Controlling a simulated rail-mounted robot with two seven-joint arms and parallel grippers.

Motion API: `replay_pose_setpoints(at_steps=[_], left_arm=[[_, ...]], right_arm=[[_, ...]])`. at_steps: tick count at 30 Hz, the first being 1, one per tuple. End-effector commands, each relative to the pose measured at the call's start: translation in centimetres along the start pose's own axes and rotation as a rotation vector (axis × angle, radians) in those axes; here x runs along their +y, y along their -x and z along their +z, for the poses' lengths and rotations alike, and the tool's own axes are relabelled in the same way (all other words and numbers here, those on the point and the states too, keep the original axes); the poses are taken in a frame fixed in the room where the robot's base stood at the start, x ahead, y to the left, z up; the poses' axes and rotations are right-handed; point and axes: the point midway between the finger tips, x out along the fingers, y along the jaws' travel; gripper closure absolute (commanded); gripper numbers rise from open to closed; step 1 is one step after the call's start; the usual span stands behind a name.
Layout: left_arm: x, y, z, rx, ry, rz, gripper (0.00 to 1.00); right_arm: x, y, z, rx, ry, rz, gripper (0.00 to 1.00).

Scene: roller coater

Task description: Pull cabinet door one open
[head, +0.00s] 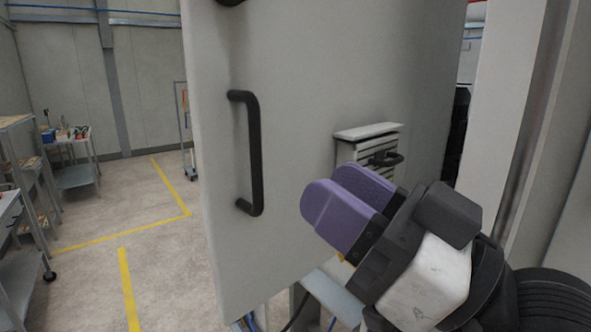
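A large light grey cabinet door (300,60) fills the middle of the head view. It stands upright, and the room shows past both its left and right sides, so it looks swung out; its hinge is not clear. A black vertical bar handle (256,155) is fixed near its left edge.
A small slatted unit with a pale top and a black knob (385,159) is beside my gripper. A pale upright post (505,110) stands at right. Benches (72,175) are at far left. Yellow-lined floor (150,215) left of the door is clear.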

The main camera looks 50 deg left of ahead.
Motion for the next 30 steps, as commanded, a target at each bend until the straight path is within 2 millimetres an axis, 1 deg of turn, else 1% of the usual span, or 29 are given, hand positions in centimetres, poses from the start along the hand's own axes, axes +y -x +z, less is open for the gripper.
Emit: replay_pose_setpoints(at_steps=[1,3,9,15,30], left_arm=[[0.0,0.9,0.1,0.002,0.0,0.002,0.63],[0.0,1.7,0.1,0.001,0.0,0.001,0.63],[0.0,3.3,0.0,0.001,0.0,-0.001,0.63],[-0.1,3.7,0.0,0.0,0.001,-0.001,0.63],[0.0,3.7,0.1,-0.004,-0.002,-0.001,0.63]], right_arm=[[0.0,-0.2,0.1,0.0,0.0,0.0,0.57],[0.0,-0.3,0.1,0.0,0.001,0.001,0.57],[0.2,-0.5,0.2,-0.001,0.006,0.005,0.57],[0.3,-0.5,0.2,-0.002,0.011,0.009,0.57],[0.1,-0.5,0.2,-0.001,0.005,0.004,0.57]])
